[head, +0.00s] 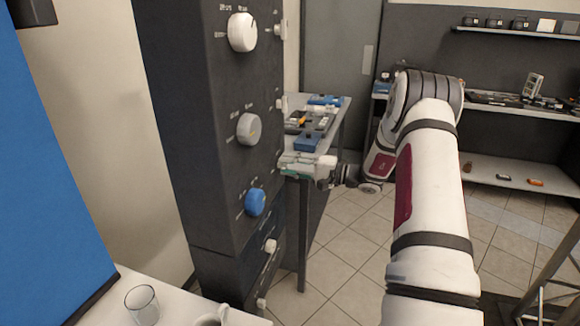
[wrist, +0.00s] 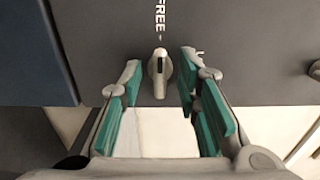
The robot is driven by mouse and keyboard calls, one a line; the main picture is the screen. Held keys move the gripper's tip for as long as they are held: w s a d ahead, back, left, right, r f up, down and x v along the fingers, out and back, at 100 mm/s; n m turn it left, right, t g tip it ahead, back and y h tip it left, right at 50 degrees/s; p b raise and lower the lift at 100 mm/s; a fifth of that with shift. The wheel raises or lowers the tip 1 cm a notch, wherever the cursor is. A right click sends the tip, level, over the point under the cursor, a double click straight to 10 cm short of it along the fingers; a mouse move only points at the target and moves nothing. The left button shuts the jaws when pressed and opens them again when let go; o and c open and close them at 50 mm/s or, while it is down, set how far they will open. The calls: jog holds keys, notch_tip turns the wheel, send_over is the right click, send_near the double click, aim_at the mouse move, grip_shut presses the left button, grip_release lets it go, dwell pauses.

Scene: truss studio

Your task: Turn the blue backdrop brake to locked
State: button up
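A small pale knob (wrist: 158,70) with a dark line on it sits on a dark panel face in the wrist view. The word FREE (wrist: 159,14) is printed beside it; no other label on it is readable. My gripper (wrist: 165,95) is open, with teal finger pads on either side of the knob and a gap on each side. In the head view my gripper (head: 289,166) is at the right face of the dark control column (head: 215,165), its fingers hiding the knob there. The frames do not name which knob is the brake.
Small white knobs (head: 281,103) line the right face. A table with gear (head: 325,120) stands behind. A blue panel (head: 45,170) and glass (head: 142,303) are at left.

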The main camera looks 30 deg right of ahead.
jog(key=shift+c, duration=0.6)
grip_shut()
jog(key=shift+m, duration=0.4)
jog(key=m, duration=0.3)
jog(key=shift+b, duration=0.4)
jog(key=m, duration=0.3)
jog(key=shift+m, duration=0.3)
jog(key=m, duration=0.5)
jog(key=m+p, duration=0.1)
jog(key=m, duration=0.4)
jog(key=shift+m, duration=0.3)
jog(key=shift+d, duration=0.1)
